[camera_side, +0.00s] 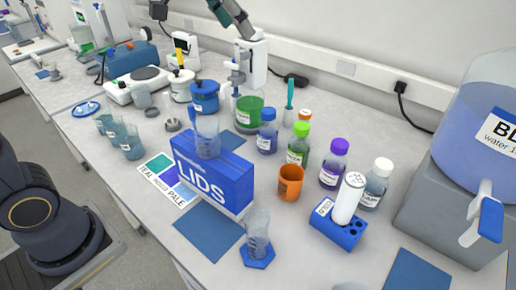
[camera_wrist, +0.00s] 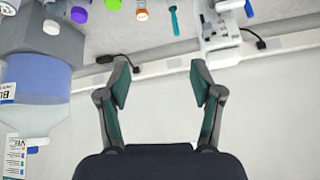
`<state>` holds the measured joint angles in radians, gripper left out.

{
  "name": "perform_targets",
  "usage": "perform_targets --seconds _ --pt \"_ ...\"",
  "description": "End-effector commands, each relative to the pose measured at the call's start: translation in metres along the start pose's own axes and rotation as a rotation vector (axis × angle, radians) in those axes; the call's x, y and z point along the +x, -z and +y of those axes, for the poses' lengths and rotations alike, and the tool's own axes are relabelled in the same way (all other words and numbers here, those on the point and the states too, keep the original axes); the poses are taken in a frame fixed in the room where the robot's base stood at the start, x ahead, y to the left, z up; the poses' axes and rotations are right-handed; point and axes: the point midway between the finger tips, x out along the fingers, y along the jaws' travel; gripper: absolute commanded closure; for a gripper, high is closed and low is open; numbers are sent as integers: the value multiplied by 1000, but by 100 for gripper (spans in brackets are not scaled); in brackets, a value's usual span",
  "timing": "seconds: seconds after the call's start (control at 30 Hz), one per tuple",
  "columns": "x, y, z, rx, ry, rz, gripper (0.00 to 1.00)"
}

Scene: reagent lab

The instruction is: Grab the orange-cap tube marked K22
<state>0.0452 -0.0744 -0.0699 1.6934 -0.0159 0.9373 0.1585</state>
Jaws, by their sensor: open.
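A small container with an orange cap (camera_side: 305,115) stands behind the green-capped bottle in the side view, mostly hidden by it. It also shows at the top of the wrist view, orange cap (camera_wrist: 142,15) and white label, cut by the frame edge. I cannot read K22 on it. My gripper (camera_wrist: 160,72) is open and empty, its two teal-padded fingers wide apart against the pale wall. The orange-capped container lies beyond the fingertips, not between them. In the side view, a dark and teal part of my gripper (camera_side: 236,16) shows at the top, above the white device.
A white device (camera_wrist: 221,42) stands near the right finger. Purple-capped (camera_side: 332,172), green-capped (camera_side: 298,154) and blue-capped (camera_side: 267,139) bottles crowd the orange cap, with a teal-handled tool (camera_side: 289,103) beside it. An orange cup (camera_side: 290,184) and blue LIDS box (camera_side: 213,178) stand in front.

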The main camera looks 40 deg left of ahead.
Motion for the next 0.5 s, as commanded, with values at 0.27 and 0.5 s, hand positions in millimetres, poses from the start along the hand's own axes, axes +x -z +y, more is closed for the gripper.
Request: perform_targets --seconds 0.27,0.5 --pt "125 53 23 49 -91 -110 35" --pt "175 35 34 56 -117 -186 35"
